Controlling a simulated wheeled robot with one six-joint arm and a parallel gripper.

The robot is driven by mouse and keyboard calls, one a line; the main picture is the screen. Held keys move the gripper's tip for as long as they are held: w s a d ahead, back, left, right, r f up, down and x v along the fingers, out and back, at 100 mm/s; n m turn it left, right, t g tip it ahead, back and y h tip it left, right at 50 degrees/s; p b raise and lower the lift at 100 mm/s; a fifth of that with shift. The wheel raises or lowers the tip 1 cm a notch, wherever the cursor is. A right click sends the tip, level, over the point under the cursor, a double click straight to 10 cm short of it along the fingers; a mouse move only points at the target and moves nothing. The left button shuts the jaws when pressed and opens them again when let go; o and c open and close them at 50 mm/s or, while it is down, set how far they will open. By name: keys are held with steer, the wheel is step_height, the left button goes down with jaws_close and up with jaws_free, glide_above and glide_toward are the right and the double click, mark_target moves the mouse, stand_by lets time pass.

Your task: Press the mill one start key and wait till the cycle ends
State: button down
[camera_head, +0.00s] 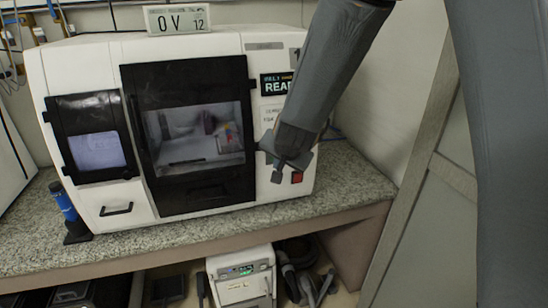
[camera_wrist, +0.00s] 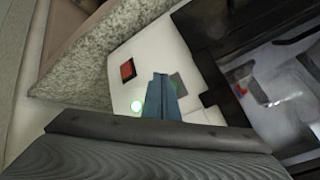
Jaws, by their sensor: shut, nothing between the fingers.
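The mill (camera_head: 90,65) is a white machine with a dark-framed window door that is closed. Its small display (camera_head: 276,84) is partly hidden by my arm; it shows the start of a word, "REA". A red key (camera_head: 297,177) sits low on its right front; it also shows in the wrist view (camera_wrist: 127,70). A small pale green lit key (camera_wrist: 137,105) shows beside my fingers in the wrist view; my gripper hides it in the head view. My gripper (camera_head: 279,172) is shut and empty, its tips close to the key panel. I cannot tell whether they touch it.
The mill stands on a speckled stone counter (camera_head: 350,190). A sign (camera_head: 178,19) reading "OV 12" is on top. A blue bottle-like object (camera_head: 64,203) stands at the left. A white box (camera_head: 240,275) with lit indicators is below the counter.

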steer(key=shift+w+a, duration=0.15)
steer(key=shift+w, duration=0.3)
stand_by(1.8)
steer(key=shift+w+a+p, duration=0.1)
steer(key=shift+w+p, duration=0.2)
steer(key=shift+w, duration=0.1)
